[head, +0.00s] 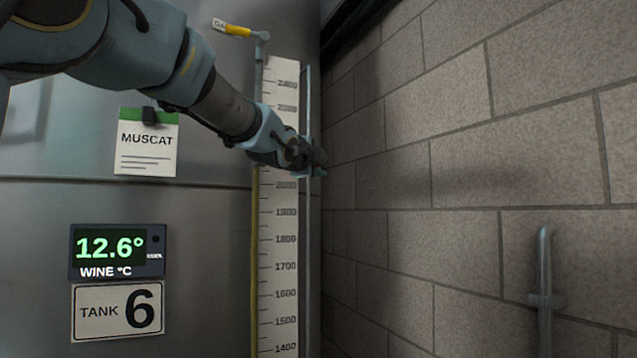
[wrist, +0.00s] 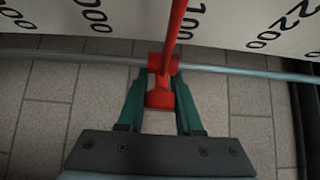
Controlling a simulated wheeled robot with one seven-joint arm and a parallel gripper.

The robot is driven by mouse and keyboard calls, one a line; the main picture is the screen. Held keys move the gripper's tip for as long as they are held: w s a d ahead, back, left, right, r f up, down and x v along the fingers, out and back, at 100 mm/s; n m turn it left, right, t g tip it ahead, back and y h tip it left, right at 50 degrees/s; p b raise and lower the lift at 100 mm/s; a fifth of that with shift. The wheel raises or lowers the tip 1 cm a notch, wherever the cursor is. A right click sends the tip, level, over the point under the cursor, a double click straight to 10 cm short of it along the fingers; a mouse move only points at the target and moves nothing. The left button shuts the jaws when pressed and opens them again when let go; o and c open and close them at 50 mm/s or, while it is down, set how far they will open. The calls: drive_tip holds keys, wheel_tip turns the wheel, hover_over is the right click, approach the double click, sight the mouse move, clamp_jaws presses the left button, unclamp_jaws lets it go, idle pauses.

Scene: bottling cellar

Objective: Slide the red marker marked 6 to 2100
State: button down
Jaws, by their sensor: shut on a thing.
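The red marker (wrist: 159,98) rides on a thin metal rod (wrist: 235,71) beside the white scale (wrist: 130,17). In the wrist view its red pointer arm lies across the scale over the left part of the 2100 label, of which "100" shows. My gripper (wrist: 162,82) is shut on the marker, one green finger on each side. In the head view my gripper (head: 312,160) is at the rod, just above the 2000 label, and hides the marker. My arm covers the 2100 and 2200 labels there. A sign reading TANK 6 (head: 117,310) is on the tank.
A grey block wall (head: 470,150) stands close on the right, with a metal pipe (head: 544,290) on it. A MUSCAT card (head: 147,150) and a 12.6° display (head: 117,252) are on the tank front.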

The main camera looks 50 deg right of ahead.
drive_tip(key=shift+r, duration=0.65)
drive_tip(key=c, duration=0.6)
unclamp_jaws()
drive_tip(key=shift+f, duration=0.1)
drive_tip(key=b+v, duration=0.5)
drive_tip(key=v, duration=0.5)
drive_tip(key=shift+a+b, duration=0.35)
drive_tip(key=shift+a, duration=0.05)
drive_tip(key=shift+s, duration=0.1)
